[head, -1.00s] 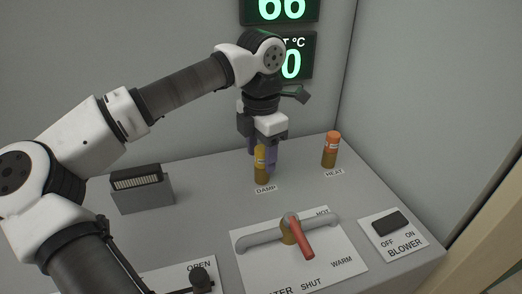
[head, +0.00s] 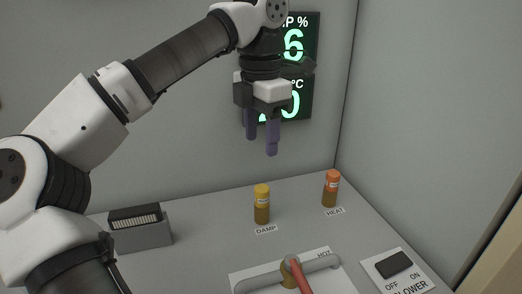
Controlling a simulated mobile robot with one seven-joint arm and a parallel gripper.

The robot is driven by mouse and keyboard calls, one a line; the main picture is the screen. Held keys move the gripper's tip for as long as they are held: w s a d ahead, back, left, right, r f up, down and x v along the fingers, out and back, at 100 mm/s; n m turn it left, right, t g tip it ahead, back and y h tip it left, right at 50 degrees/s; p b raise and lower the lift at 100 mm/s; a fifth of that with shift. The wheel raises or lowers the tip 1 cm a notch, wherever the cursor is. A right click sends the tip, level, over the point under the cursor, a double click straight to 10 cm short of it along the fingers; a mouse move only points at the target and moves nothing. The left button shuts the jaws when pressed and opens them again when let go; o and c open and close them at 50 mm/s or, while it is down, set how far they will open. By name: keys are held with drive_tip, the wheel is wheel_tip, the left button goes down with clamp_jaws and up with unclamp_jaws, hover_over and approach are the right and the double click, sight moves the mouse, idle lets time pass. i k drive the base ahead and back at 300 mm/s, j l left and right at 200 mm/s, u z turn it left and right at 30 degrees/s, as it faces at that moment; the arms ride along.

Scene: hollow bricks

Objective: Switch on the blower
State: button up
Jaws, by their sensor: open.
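The blower switch (head: 394,264) is a black rocker on a white plate (head: 408,281) at the lower right of the head view. I cannot tell which side of the rocker is pressed. My gripper (head: 261,145) points down with its purple fingers apart and empty. It is in the air above and behind the yellow DAMP bottle, up and left of the switch, touching nothing.
A red valve lever (head: 301,276) on a grey pipe is in front. A slotted grey box (head: 141,229) stands left. Green displays (head: 300,95) hang on the back wall.

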sight(393, 265)
drive_tip(key=k, duration=1)
